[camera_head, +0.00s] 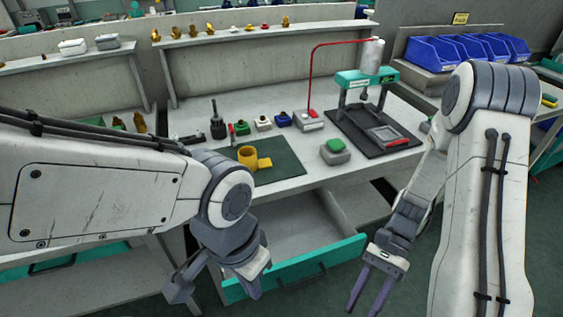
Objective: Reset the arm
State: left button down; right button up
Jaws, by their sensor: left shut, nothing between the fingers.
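My left arm comes in from the left, and its gripper (250,284) is shut and empty, low in front of the workbench by the teal drawer front (318,260). My own wrist partly hides its fingers. My right gripper (368,297) hangs low at the front right. Its two fingers are apart and point down, with nothing between them. Both grippers are clear of the objects on the bench top.
The drawer below the bench (300,217) stands open. On the bench are a yellow cup-like part (247,157) on a green mat (283,163), a green-topped button box (335,152) and a teal press (352,79) on a black base. Blue bins (432,54) stand at right.

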jog(key=a+r+n+t+h+p, duration=0.3)
jog(key=a+r+n+t, duration=0.1)
jog(key=r+n, duration=0.5)
jog(key=s+a+r+n+t+h+p, duration=0.1)
jog(key=a+r+n+t, duration=0.4)
jog(key=r+n, duration=0.5)
jog(key=a+r+h+p, duration=0.1)
jog(key=a+p, duration=0.1)
jog(key=shift+s+a+h, duration=0.25)
jog(key=shift+a+h, duration=0.05)
jog(key=shift+h, duration=0.1)
